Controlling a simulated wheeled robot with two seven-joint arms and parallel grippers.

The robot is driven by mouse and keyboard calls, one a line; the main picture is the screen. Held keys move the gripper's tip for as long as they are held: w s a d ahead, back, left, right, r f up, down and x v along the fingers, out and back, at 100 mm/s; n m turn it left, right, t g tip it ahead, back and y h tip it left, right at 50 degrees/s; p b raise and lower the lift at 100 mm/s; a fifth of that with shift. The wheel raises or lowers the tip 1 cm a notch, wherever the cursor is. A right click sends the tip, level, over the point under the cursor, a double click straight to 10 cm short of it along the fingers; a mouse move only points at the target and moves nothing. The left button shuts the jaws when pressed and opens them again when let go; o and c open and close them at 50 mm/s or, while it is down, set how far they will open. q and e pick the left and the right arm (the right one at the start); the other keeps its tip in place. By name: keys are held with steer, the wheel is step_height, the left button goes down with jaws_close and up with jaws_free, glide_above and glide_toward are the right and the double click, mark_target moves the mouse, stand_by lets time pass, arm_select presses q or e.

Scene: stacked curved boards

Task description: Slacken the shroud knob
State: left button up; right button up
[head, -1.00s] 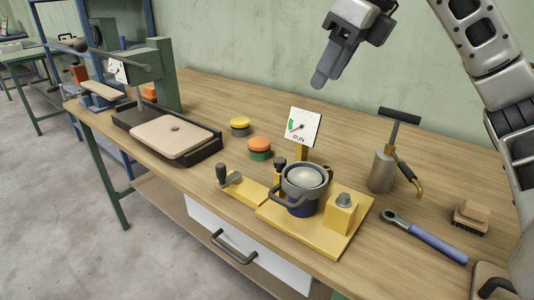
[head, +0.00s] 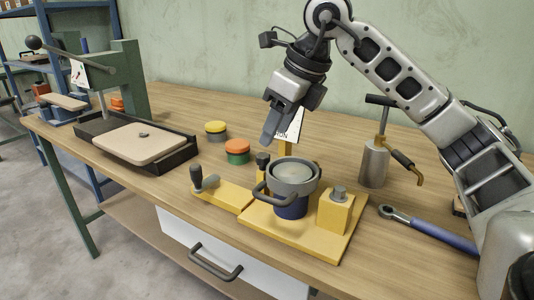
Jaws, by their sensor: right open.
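The yellow fixture (head: 292,239) stands on the workbench and carries a grey ring-like shroud (head: 312,183) with a side handle around a pale dome, above a blue base. A small dark knob (head: 263,159), which looks like the shroud knob, stands upright at the shroud's back left. My right gripper (head: 271,134) is open and empty, pointing down above and behind this knob, apart from it as far as I can tell. My left gripper is not in view.
A yellow button (head: 215,127) and an orange button (head: 237,147) sit left of the fixture. A lever press stands at the left.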

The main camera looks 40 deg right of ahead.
mark_target(264, 155)
steer(key=x, duration=0.5)
steer(key=shift+w+f, duration=0.15)
steer(key=shift+f, duration=0.2)
steer(key=c, duration=1)
